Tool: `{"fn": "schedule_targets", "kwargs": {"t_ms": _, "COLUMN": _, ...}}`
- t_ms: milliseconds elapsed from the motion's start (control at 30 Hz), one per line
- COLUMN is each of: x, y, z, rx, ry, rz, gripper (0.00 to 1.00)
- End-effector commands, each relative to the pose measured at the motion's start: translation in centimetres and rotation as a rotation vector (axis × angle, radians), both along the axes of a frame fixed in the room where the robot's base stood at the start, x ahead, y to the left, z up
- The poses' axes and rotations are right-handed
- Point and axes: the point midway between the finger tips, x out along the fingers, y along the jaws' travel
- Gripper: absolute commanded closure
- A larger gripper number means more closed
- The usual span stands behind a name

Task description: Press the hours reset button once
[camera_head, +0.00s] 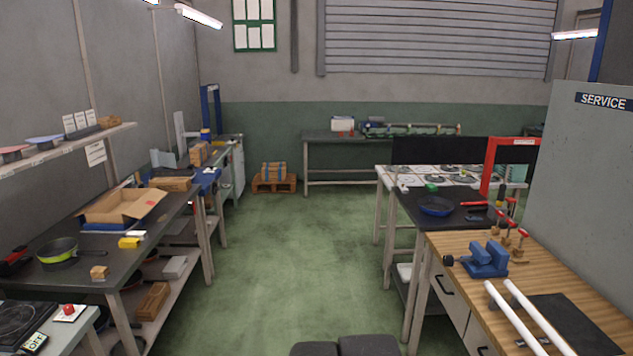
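I cannot pick out a button marked as an hours reset in this view. A grey cabinet (580,160) with a sign reading SERVICE (603,102) stands at the right; its visible face shows no button. My gripper is not in view.
A green floor aisle (285,250) runs clear up the middle. A dark bench (50,220) with a box and pan lines the left. A wooden bench (450,244) with a blue vise (487,260) and a red frame (488,165) stand right.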

Motion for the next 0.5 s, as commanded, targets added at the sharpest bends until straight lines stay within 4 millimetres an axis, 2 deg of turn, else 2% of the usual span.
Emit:
{"fn": "schedule_targets", "kwargs": {"t_ms": 33, "x": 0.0, "y": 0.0, "z": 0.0, "rx": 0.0, "ry": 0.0, "rz": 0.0, "gripper": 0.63}}
{"fn": "schedule_targets", "kwargs": {"t_ms": 200, "x": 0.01, "y": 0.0, "z": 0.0, "rx": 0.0, "ry": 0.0, "rz": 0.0, "gripper": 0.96}}
{"fn": "schedule_targets", "kwargs": {"t_ms": 233, "x": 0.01, "y": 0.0, "z": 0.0, "rx": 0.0, "ry": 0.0, "rz": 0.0, "gripper": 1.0}}
{"fn": "schedule_targets", "kwargs": {"t_ms": 500, "x": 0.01, "y": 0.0, "z": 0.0, "rx": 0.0, "ry": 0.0, "rz": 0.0, "gripper": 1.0}}
